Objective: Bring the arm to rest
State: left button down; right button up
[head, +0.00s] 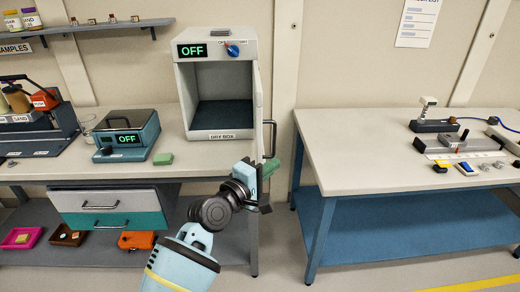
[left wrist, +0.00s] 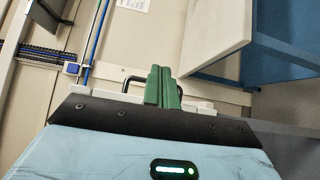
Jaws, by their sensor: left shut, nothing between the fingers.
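My left arm comes up from the bottom of the head view. My left gripper (head: 272,168) is in front of the right end of the left bench, just below the handle of the dry box door. In the left wrist view its two green fingers (left wrist: 163,88) are pressed together with nothing between them. A dark door handle (left wrist: 133,82) shows behind the fingers there; I cannot tell whether they touch it. My right gripper is not in view.
The dry box (head: 222,135) reads OFF, its door swung open and its inside empty. The right bench (head: 335,150) holds instruments; floor shows between the benches.

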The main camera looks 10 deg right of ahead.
pick_arm(q)
jog(key=s+a+f+m+y, duration=0.1)
jog(key=s+a+f+y, duration=0.1)
jog(key=s+a+f, duration=0.45)
jog(key=s+a+f+m+y, duration=0.1)
jog(key=s+a+f+y, duration=0.2)
jog(key=f, duration=0.7)
jog(key=s+a+f+y, duration=0.2)
jog(key=s+a+f, duration=0.3)
jog(key=a+f, duration=0.25)
jog(key=s+a+f+m+g+y, duration=0.1)
jog(key=s+a+f+m, duration=0.1)
jog(key=s+a, duration=0.3)
jog(key=s+a+f+m+y+p, duration=0.1)
jog(key=s+a+f+m+y, duration=0.1)
jog(key=s, duration=1)
jog(key=s+a+f+m+g+y, duration=0.1)
jog(key=s+a+f+m+y, duration=0.1)
jog(key=s+a+f, duration=0.4)
jog(key=s+a+m, duration=0.1)
jog(key=s+a, duration=0.1)
jog(key=s, duration=0.1)
jog(key=shift+s+a+m+g, duration=0.2)
jog(key=shift+a+m+g, duration=0.1)
jog(key=shift+a+m, duration=0.1)
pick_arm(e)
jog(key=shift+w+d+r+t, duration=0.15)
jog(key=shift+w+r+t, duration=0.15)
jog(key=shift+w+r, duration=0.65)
